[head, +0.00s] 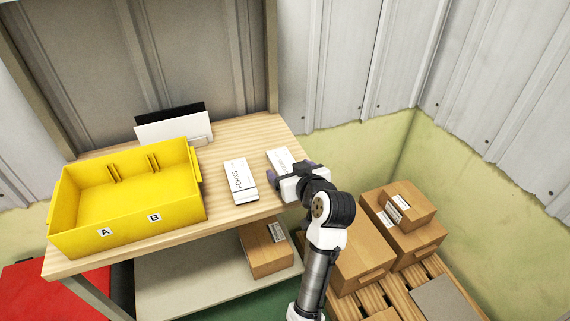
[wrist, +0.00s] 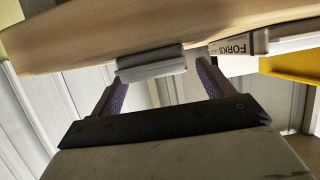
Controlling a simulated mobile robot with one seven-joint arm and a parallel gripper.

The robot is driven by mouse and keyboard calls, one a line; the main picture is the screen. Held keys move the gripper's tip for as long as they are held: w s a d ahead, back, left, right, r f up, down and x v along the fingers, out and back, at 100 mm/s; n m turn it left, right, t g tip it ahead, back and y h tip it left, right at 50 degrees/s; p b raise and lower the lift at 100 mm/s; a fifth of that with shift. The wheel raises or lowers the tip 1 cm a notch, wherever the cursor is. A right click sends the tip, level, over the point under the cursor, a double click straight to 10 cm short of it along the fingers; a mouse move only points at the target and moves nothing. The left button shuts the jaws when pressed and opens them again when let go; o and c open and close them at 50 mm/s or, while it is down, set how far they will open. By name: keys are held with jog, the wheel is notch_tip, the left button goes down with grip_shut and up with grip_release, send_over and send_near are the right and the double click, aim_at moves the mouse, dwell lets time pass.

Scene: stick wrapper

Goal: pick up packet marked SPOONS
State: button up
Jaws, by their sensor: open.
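A white packet (head: 278,158) lies near the right end of the wooden table, partly hidden behind my gripper (head: 291,178) in the head view. Its marking cannot be read. The wrist view shows its grey-white end (wrist: 151,64) ahead of and between my two fingertips (wrist: 157,77). My gripper is open, with a finger on each side of this packet and gaps beside it. A second white packet marked FORKS (head: 240,181) lies to its left; it also shows in the wrist view (wrist: 238,45). No SPOONS lettering is legible.
A yellow bin (head: 175,219) with compartments marked A and B stands on the left of the table (head: 227,222). A black-and-white upright holder (head: 173,127) is at the back. Cardboard boxes (head: 408,240) sit on a pallet at the right, below table height.

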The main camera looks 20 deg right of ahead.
aim_at(285, 167)
jog(key=shift+x, duration=1.45)
jog(key=shift+d, duration=0.1)
jog(key=c, duration=1.1)
jog(key=shift+o, duration=0.2)
